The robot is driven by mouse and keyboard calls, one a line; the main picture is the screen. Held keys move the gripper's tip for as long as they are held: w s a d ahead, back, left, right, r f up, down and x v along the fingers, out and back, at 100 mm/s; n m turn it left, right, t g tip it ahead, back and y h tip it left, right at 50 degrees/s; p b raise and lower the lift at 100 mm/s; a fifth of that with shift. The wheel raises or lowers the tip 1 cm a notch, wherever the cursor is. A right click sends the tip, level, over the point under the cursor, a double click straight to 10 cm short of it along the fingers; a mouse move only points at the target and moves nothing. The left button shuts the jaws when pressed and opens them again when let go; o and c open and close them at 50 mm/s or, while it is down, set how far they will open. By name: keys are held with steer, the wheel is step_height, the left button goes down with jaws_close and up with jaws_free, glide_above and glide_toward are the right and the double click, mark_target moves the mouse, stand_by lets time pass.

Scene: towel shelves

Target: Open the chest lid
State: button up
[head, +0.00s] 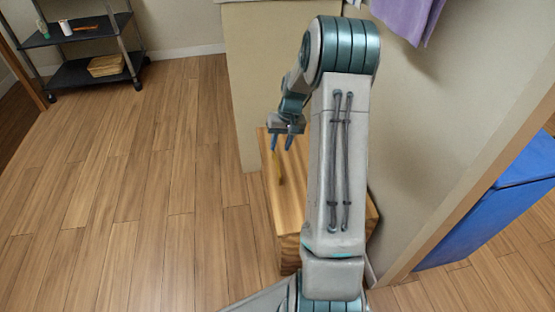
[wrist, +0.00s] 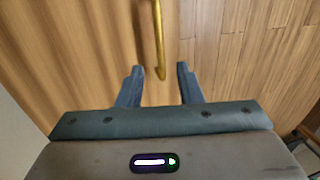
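The wooden chest (head: 288,200) stands on the floor against the wall, partly hidden behind my arm in the head view. Its lid (wrist: 85,60) is shut and fills the left of the wrist view. A thin brass handle (wrist: 159,45) lies near the lid's edge and ends between and just beyond my fingertips. My gripper (head: 282,143) is above the chest's left part, pointing down. In the wrist view its two fingers (wrist: 160,70) are spread apart with nothing between them touching. The handle is small and hard to make out in the head view.
A beige partition (head: 245,90) stands behind the chest. A purple towel (head: 408,15) hangs at upper right. A blue bin (head: 500,210) is beyond the wall edge at right. A dark shelf cart (head: 85,50) stands far left. The wood floor left of the chest is clear.

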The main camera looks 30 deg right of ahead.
mark_target(276, 160)
steer(key=f, duration=0.2)
steer(key=a+f+b, duration=0.1)
steer(key=f, duration=0.2)
steer(key=shift+w+f+b, duration=0.15)
steer(key=shift+w+b, duration=0.05)
steer(key=shift+b, duration=0.1)
jaws_close()
